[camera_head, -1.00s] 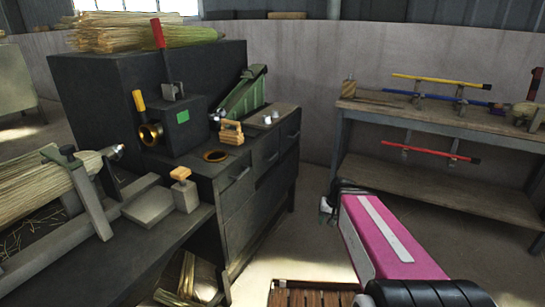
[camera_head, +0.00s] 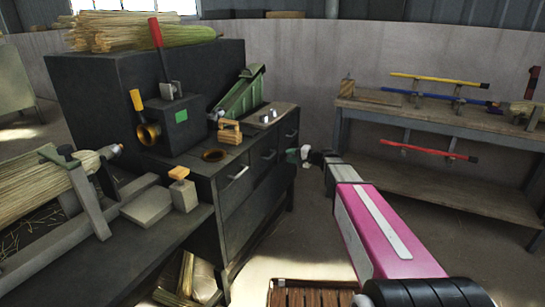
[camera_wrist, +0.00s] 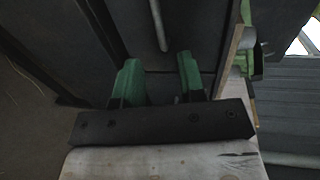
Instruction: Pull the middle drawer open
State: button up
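The dark cabinet has a row of drawer fronts along its right side. The middle drawer (camera_head: 262,165) is shut, with a small pale handle near its top edge. My gripper (camera_head: 297,156) is just right of the drawer fronts in the head view, apart from them as far as I can tell. In the wrist view its two green fingers (camera_wrist: 159,75) are spread with nothing between them. A pale bar handle (camera_wrist: 158,25) on a dark front lies beyond the fingertips, roughly in line with the gap. I cannot tell which drawer that handle belongs to.
The workbench (camera_head: 430,113) with coloured sticks stands at the right. A wooden crate (camera_head: 310,284) is on the floor in front. The left drawer's handle (camera_head: 237,172) sticks out. Tools and a wooden block (camera_head: 230,132) sit on the cabinet. Floor between cabinet and bench is clear.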

aim_at(273, 154)
jog(key=x, duration=1)
jog(key=shift+f, duration=0.1)
jog(key=shift+s, duration=0.1)
grip_shut()
